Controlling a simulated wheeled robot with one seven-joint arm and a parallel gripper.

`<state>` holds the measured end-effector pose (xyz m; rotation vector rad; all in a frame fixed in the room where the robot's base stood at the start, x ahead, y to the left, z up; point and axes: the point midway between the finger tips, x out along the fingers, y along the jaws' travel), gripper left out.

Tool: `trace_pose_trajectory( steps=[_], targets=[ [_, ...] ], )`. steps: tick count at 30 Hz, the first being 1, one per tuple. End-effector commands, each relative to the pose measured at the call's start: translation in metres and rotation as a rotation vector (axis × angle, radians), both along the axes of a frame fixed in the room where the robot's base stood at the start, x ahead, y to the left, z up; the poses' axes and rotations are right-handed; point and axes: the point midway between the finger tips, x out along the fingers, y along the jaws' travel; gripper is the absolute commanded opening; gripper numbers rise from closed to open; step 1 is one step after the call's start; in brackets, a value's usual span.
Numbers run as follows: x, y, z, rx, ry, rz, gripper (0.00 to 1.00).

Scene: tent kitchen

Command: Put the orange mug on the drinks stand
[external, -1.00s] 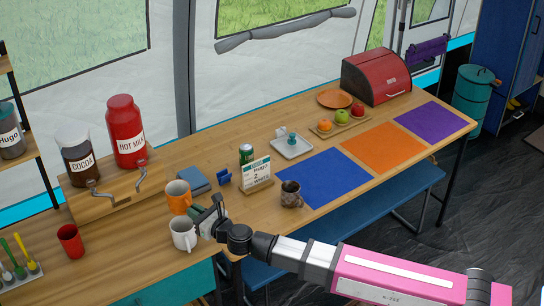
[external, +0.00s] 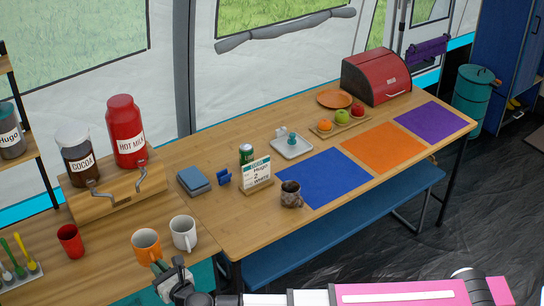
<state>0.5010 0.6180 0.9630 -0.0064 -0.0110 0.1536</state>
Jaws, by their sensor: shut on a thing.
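The orange mug (external: 146,243) is upright near the front edge of the counter at lower left. My gripper (external: 160,267) is at its near right side, with its fingers shut on it. The gripped part is mostly hidden by the fingers, and I cannot tell whether the mug's base is clear of the counter. The wooden drinks stand (external: 117,194) is behind the mug, up and to the left. It bears a cocoa jar (external: 80,160) and a red hot milk container (external: 125,133), each above a metal tap.
A white mug (external: 183,232) stands just right of the orange mug. A red cup (external: 70,240) stands to the left. Counter between orange mug and stand looks clear.

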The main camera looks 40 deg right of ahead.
Motion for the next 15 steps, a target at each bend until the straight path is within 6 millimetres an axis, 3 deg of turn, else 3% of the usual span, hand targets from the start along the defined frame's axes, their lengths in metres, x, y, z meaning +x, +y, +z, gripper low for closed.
trace_pose_trajectory(
  steps=[3, 8, 11, 15],
  targets=[
    [-0.017, 0.015, 0.002, 0.002, 0.001, -0.010, 0.00],
    [-0.025, 0.021, 0.001, 0.004, 0.002, -0.021, 0.00],
    [-0.017, 0.019, -0.005, 0.003, 0.002, -0.024, 0.00],
    [0.010, 0.014, -0.020, 0.003, 0.003, -0.025, 0.00]
  ],
)
